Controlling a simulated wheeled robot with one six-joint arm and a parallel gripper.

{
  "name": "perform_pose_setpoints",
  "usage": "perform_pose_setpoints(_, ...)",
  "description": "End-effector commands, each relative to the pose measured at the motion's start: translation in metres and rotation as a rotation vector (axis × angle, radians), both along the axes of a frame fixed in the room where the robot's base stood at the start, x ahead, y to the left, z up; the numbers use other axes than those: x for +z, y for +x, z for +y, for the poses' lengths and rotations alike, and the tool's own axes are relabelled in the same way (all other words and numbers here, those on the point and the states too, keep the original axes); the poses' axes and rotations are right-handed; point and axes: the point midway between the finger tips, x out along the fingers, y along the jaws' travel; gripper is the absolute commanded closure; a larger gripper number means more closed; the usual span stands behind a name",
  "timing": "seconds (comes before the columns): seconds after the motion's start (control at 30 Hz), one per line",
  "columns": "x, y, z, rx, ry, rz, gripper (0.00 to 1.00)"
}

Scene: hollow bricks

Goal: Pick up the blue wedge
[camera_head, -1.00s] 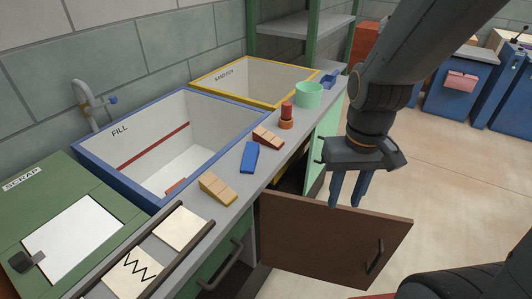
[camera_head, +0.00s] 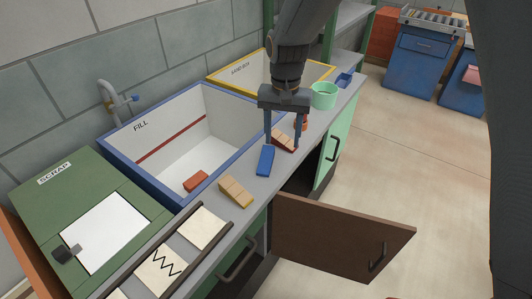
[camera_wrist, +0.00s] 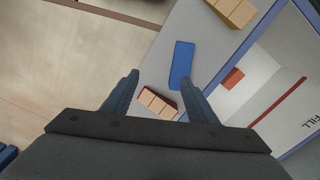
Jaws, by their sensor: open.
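The blue wedge (camera_head: 265,160) lies on the grey counter ledge in front of the FILL basin. In the wrist view, the blue wedge (camera_wrist: 181,64) lies just beyond my fingertips, nearer the right finger. My gripper (camera_head: 282,141) is open with its fingers pointing down over the counter, and appears slightly beyond the wedge in the head view. In the wrist view, my gripper (camera_wrist: 160,79) has its two fingers apart with nothing held between them. A red-sided wedge with a wooden top (camera_head: 284,142) is partly hidden behind the fingers.
A yellow-sided wooden wedge (camera_head: 236,192) lies nearer on the ledge. A green cup (camera_head: 324,95), a red cylinder (camera_head: 304,122) and a blue scoop-like item (camera_head: 344,80) stand farther along. The blue-rimmed FILL basin (camera_head: 150,175) holds a red brick (camera_head: 196,181). A brown cabinet door (camera_head: 340,240) hangs open.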

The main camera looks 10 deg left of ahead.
Motion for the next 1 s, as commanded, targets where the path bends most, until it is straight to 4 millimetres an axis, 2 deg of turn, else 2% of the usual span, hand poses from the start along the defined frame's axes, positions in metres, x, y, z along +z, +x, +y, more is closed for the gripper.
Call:
perform_pose_setpoints(0.03,0.001,0.000,0.018,0.006,-0.001,0.002,0.47)
perform_pose_setpoints(0.1,-0.001,0.001,0.035,0.004,-0.002,0.002,0.47)
perform_pose_setpoints(0.2,-0.005,0.001,0.048,0.001,-0.002,0.001,0.47)
perform_pose_setpoints(0.57,-0.037,0.001,0.049,0.000,-0.002,0.002,0.47)
perform_pose_setpoints(0.83,-0.070,0.003,0.047,0.000,-0.002,0.003,0.47)
perform_pose_setpoints(1.0,-0.080,0.003,0.047,0.000,-0.001,0.000,0.47)
